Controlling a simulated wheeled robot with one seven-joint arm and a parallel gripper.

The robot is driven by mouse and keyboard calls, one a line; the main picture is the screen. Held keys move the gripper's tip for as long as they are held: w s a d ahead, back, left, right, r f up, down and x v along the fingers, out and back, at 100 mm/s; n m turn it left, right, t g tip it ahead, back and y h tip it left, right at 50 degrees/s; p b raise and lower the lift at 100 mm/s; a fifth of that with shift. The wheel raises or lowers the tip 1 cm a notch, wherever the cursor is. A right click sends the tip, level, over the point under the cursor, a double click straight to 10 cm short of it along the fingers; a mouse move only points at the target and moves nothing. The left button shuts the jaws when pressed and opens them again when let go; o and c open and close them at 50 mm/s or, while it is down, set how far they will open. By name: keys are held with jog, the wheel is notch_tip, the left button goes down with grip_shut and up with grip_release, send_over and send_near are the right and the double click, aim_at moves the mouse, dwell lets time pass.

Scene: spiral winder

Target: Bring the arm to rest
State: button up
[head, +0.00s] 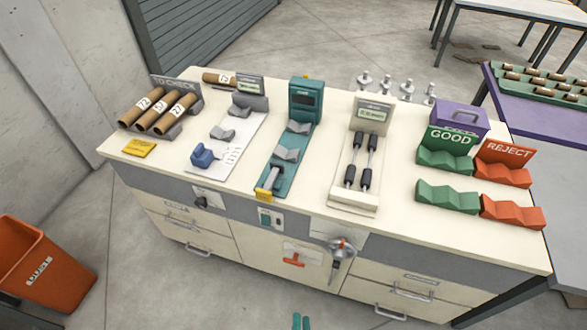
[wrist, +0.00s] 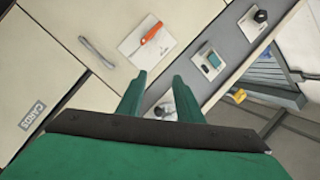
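My gripper (head: 301,321) shows at the bottom edge of the head view as two teal fingertips, in front of the bench and apart from it. In the wrist view the two green fingers of my gripper (wrist: 160,80) stand apart with nothing held between them. Behind them is the cabinet front, seen tilted, with a silver fitting partly hidden by the fingers. The rest of my arm is out of the head view.
The cream bench (head: 318,140) carries cardboard tubes on a rack (head: 176,134), several gauges, and green GOOD (head: 446,161) and red REJECT (head: 504,173) holders. A silver handle (head: 341,248) juts from its front. An orange bin (head: 45,270) stands left. Floor in front is clear.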

jog(key=s+a+r+n, duration=0.1)
jog(key=s+r+n, duration=0.2)
jog(key=r, duration=0.7)
jog(key=s+r+n+g, duration=0.1)
jog(key=s+r+n, duration=0.3)
jog(key=r, duration=0.6)
jog(key=s+a+r+n, duration=0.1)
jog(key=s+r+n, duration=0.2)
jog(key=s+r, duration=0.3)
notch_tip(320, 180, up, 4)
jog(key=shift+s+a+f+g, duration=0.1)
jog(key=shift+s+a+g, duration=0.05)
jog(key=shift+a+g, duration=0.2)
jog(key=shift+f, duration=0.1)
jog(key=shift+c, duration=0.5)
